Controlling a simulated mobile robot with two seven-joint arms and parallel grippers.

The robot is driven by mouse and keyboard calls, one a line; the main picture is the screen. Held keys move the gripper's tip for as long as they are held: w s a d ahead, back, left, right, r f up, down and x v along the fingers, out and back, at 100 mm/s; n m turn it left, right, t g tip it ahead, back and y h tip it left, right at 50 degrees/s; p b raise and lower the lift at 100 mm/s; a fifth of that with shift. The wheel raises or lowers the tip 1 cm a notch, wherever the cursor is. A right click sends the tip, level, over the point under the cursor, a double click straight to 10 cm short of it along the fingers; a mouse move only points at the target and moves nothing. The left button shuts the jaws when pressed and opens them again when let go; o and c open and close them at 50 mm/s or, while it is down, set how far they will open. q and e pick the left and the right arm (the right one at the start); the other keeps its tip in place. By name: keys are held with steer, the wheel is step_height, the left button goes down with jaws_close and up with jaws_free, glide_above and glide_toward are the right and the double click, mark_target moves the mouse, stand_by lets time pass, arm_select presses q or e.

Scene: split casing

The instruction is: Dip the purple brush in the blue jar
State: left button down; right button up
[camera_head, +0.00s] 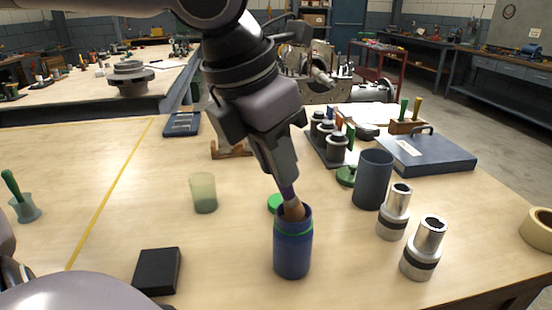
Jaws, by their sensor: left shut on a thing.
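The blue jar (292,252) stands upright and open on the wooden table, near the front middle. The purple brush (287,192) points down, and its brown tip is at the mouth of the jar, partly inside the rim. My left gripper (283,176) is shut on the upper part of the brush, above the jar. The brush's top end is hidden by the gripper. How deep the bristles reach is hidden by the jar wall. My right gripper is not in view.
A translucent green cup (203,193) stands to the left, a dark cup (373,178) and metal sockets (421,248) to the right. A black block (157,271) lies front left. The table's left-middle is mostly clear.

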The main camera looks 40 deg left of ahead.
arm_select(q)
steer(key=shift+r+p, duration=1.65)
steer(key=shift+r, duration=1.3)
steer(key=shift+f, duration=0.1)
step_height(320, 180, down, 7)
steer(key=b, duration=0.4)
steer(key=shift+b, duration=0.4)
